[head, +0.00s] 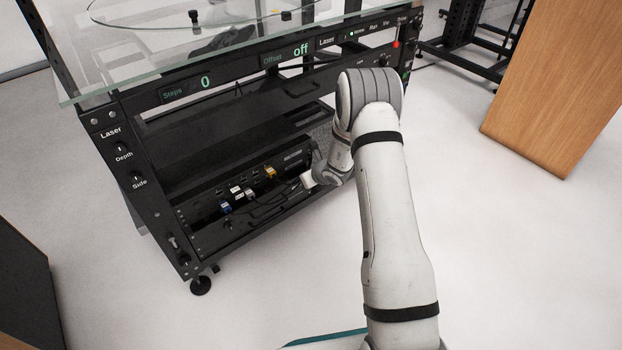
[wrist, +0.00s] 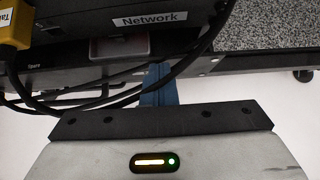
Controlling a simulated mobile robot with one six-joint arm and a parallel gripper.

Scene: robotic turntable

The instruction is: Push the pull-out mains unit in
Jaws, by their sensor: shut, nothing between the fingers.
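The black lower rack of the turntable frame holds a dark unit with plugs and cables (head: 240,222) in the head view. I take this low panel as the pull-out mains unit; no mains label is readable. In the wrist view its dark edge (wrist: 85,76) carries the word "Spare" and a dull reddish part in a grey surround. My gripper (head: 307,181) is at the right part of this lower rack. In the wrist view my blue-grey fingers (wrist: 158,82) are together and empty, close to the edge; I cannot tell whether they touch it. How far the unit sticks out is unclear.
Black cables (wrist: 105,98) loop beside and behind my fingers. A box labelled "Network" (wrist: 150,20) and a yellow plug (wrist: 15,25) are close by. A speckled grey surface (wrist: 265,25) lies to the right. A glass top (head: 150,45) overhangs the rack.

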